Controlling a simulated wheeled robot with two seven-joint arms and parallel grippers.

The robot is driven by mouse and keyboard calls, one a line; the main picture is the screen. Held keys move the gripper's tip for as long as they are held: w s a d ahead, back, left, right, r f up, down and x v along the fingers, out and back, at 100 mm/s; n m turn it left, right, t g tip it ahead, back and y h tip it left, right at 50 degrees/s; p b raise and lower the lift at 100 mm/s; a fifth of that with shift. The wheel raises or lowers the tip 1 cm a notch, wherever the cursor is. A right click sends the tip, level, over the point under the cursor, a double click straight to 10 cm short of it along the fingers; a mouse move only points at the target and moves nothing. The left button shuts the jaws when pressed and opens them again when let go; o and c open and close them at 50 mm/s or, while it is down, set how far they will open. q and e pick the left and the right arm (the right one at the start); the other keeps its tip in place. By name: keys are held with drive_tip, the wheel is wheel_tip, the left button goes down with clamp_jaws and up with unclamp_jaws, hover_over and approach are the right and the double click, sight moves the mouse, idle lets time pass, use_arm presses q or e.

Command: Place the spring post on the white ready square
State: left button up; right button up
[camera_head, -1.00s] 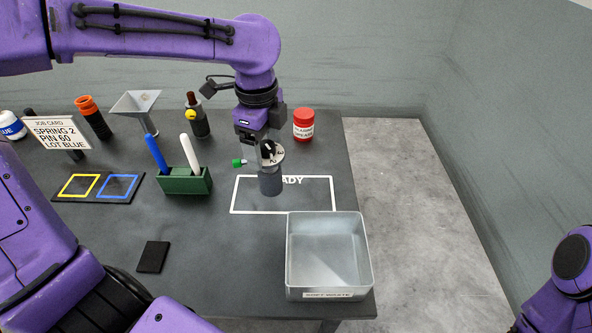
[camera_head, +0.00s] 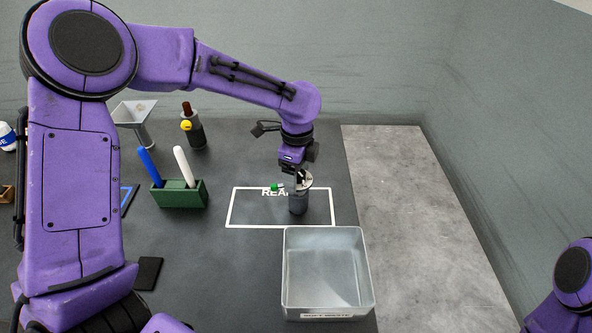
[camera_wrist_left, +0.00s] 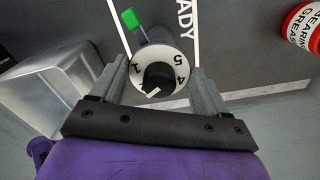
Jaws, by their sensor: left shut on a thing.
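The spring post (camera_head: 298,204) is a short grey cylinder with a numbered white dial and black knob on top and a green tab at its side. My left gripper (camera_head: 300,179) is shut on it and holds it upright. In the left wrist view the dial (camera_wrist_left: 160,66) sits between the two fingers of the left gripper (camera_wrist_left: 160,84). The post appears within the right half of the white ready square (camera_head: 260,226), an outline on the dark table. I cannot tell whether its base touches the table. My right gripper is out of view.
An open metal tray (camera_head: 289,268) stands just in front of the square. A green holder (camera_head: 180,195) with a blue and a white pen is to the left. A red-lidded grease jar (camera_wrist_left: 304,24) shows in the wrist view.

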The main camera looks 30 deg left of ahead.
use_arm(q)
drive_tip(key=o, duration=1.8)
drive_tip(key=shift+d+f, duration=0.1)
drive_tip(key=shift+o, duration=0.2)
wheel_tip(320, 180, up, 12)
